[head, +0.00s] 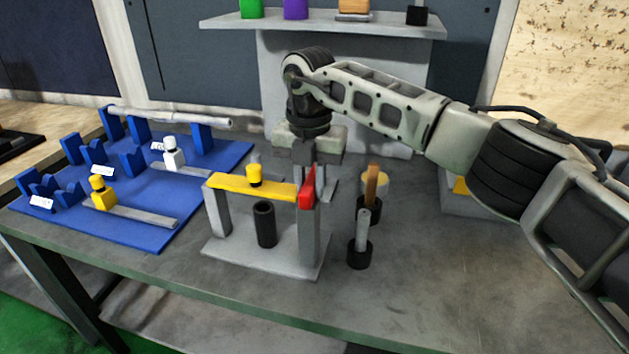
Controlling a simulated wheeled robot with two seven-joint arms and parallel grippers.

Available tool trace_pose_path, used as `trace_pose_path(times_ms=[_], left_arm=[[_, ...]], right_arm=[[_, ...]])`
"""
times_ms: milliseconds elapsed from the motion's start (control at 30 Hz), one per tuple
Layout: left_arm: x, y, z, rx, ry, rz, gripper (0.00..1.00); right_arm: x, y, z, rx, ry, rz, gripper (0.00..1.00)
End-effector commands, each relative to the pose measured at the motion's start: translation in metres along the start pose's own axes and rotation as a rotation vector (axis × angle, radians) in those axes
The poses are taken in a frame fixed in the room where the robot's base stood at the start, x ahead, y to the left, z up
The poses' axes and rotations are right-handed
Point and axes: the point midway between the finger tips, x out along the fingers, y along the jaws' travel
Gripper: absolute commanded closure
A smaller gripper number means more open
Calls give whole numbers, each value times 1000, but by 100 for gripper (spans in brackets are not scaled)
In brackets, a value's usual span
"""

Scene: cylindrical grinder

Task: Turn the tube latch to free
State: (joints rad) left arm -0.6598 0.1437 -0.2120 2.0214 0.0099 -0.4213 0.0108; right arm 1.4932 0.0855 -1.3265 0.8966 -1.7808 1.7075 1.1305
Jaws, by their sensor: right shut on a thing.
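A grey stand (222,243) with two uprights carries a yellow crossbar (230,183) with a yellow knob (255,177). A black tube (265,226) stands upright under the bar. The red tube latch (308,188) is at the bar's right end, on top of the right upright, and stands roughly upright. My right gripper (312,176) points down from above and is shut on the red latch; its fingers partly hide the latch's upper part. My left gripper is not in view.
A blue fixture board (140,231) with blue holders, a grey rod (170,118) and yellow and white pieces lies left. Black-based cylinders (359,250) stand close right of the stand. A shelf (325,27) with coloured blocks is behind. The front right tabletop is clear.

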Motion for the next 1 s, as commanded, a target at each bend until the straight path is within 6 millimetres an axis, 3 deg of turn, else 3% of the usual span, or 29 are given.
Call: trace_pose_path(times_ms=[233, 267, 333, 733, 867, 1000], left_arm=[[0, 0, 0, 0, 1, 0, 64], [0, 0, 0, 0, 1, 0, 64], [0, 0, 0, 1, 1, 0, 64], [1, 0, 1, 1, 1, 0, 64], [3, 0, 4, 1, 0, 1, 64], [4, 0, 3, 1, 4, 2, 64]], right_arm=[[-1, 0, 1, 0, -4, 3, 100], [-1, 0, 1, 0, -4, 3, 77], [-1, 0, 1, 0, -4, 3, 58], [-8, 0, 1, -1, -3, 3, 58], [-28, 0, 1, -1, -7, 4, 58], [-62, 0, 1, 0, -8, 4, 58]])
